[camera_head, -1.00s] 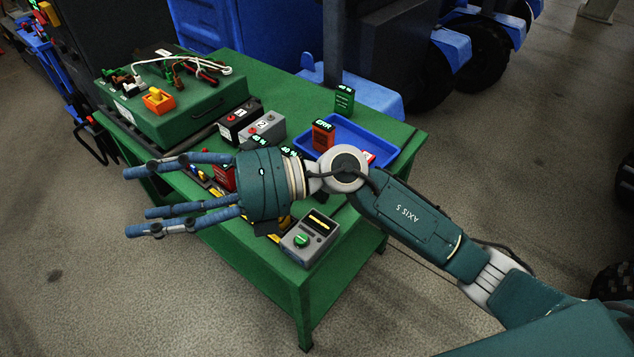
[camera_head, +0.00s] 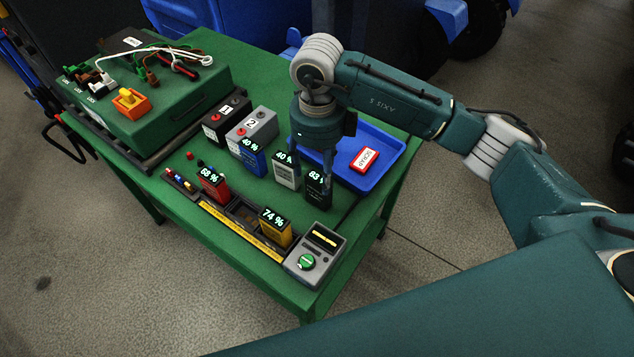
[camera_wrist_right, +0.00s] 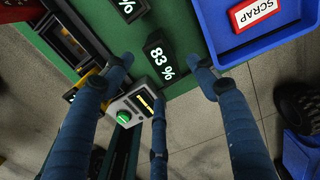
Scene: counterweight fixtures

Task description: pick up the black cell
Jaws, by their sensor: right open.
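The black cell (camera_head: 317,187) stands upright on the green table, with a display reading 83 %. It also shows in the right wrist view (camera_wrist_right: 158,48), between my fingers. My right gripper (camera_head: 316,203) points down over it, open, its fingers spread around the cell. In the right wrist view the fingertips (camera_wrist_right: 160,70) lie on both sides and in front of it, with gaps visible. I cannot tell whether any finger touches it. The fingers partly cover the cell in the head view. My left gripper is not in view.
A white cell (camera_head: 286,170) stands close on the left, with a blue cell (camera_head: 252,158) beyond. The blue tray (camera_head: 385,147) marked SCRAP is close on the right. A yellow cell (camera_head: 274,229) and red cell (camera_head: 213,184) stand in the front rack, near a grey meter (camera_head: 315,254).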

